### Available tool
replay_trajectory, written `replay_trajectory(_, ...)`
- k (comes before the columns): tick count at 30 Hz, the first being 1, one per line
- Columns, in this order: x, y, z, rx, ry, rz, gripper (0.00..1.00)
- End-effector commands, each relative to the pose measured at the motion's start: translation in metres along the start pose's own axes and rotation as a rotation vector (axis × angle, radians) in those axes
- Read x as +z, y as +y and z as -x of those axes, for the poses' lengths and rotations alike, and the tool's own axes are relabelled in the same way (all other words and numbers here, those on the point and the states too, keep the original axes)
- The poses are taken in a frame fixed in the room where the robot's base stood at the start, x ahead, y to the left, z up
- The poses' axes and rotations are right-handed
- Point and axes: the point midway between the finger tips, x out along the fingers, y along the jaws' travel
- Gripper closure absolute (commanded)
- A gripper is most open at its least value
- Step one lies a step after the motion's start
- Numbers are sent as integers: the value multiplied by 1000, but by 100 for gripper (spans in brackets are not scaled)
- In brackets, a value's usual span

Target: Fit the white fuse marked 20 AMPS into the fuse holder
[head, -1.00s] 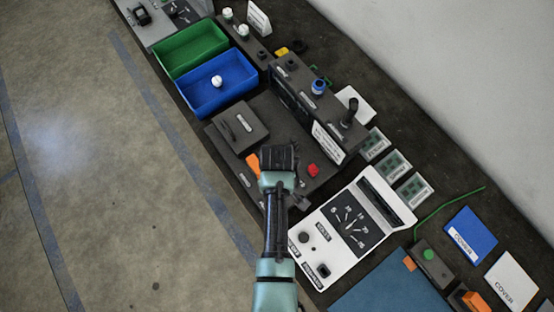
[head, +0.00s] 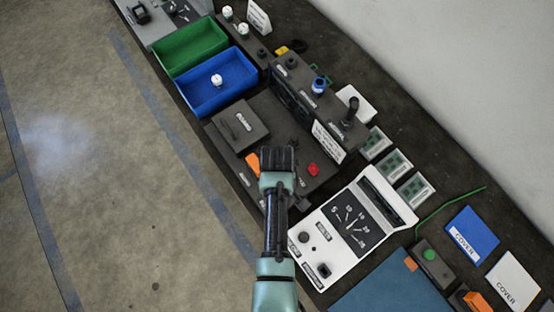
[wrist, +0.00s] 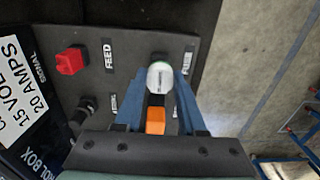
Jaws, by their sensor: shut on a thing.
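My gripper (wrist: 160,84) is shut on a white round-topped fuse (wrist: 160,78), held between its blue fingertips in the wrist view. The marking on the fuse is too small to read. A dark round part (wrist: 159,57), possibly the fuse holder, shows just beyond the fuse on the grey panel (wrist: 135,25). I cannot tell whether the fuse touches it or sits in it. In the head view my gripper (head: 278,160) is over the front of the control box and hides the fuse and the spot below it.
An orange part (wrist: 155,121) shows between my fingers. A red knob (wrist: 70,61) and a sign (wrist: 14,90) reading 20 AMPS stand to the left. A blue bin (head: 205,101) holds another white piece (head: 217,81). A white meter (head: 330,262) lies close right of my arm.

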Motion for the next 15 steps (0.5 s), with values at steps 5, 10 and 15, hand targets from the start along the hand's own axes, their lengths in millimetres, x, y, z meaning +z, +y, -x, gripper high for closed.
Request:
replay_trajectory(5, 0, 0, -5, 0, 0, 0, 100)
replay_trajectory(10, 0, 0, -10, 0, 0, 0, 100)
replay_trajectory(15, 0, 0, -14, 0, 0, 0, 100)
